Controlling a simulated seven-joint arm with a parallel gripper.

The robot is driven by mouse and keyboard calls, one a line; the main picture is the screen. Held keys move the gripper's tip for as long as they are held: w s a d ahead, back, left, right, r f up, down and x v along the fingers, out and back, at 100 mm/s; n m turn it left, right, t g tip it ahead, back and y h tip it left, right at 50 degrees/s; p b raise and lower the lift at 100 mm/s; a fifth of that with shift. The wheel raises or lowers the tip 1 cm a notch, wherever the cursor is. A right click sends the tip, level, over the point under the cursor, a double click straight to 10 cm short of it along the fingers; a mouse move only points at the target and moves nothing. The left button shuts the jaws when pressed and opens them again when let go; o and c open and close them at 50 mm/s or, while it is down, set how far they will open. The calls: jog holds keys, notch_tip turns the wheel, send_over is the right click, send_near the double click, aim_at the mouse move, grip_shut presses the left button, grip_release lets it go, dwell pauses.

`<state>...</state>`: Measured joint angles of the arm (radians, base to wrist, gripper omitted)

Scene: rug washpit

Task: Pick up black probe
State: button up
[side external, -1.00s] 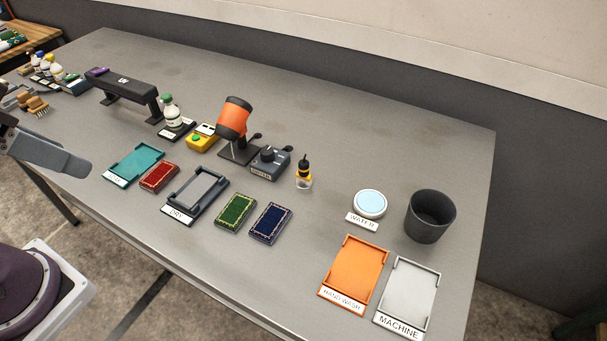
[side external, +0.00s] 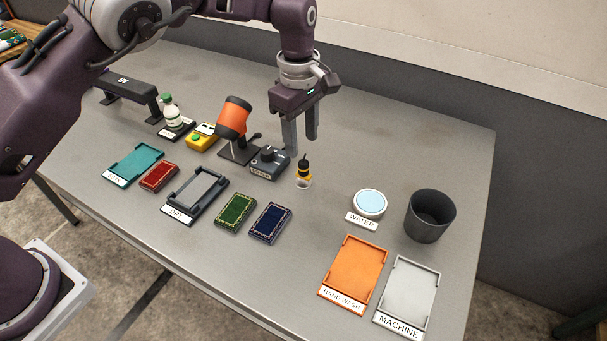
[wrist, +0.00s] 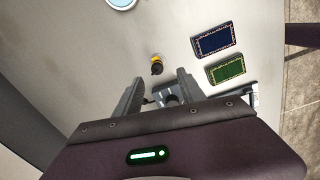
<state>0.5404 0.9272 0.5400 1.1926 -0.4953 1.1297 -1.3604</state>
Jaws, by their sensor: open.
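A small dark piece, likely the black probe (wrist: 148,101), shows beside the grey knobbed box (wrist: 171,95), between my fingers in the wrist view. It is too small there to make out its shape. In the side view the grey box (side external: 268,163) stands mid-table, and a finger covers much of the spot at its back right edge. My gripper (side external: 301,146) points down, open and empty, above the back right of that box. Its fingers also show in the wrist view (wrist: 158,92), either side of the box's far end.
An orange lamp-like device (side external: 234,118) on a stand is to the left. Green (side external: 236,211) and blue (side external: 270,223) rugs lie in front. The table behind the gripper is clear.

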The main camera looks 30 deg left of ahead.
aim_at(304, 162)
jog(key=f, duration=0.9)
jog(key=shift+w+f, duration=0.2)
jog(key=shift+w, duration=0.2)
grip_shut()
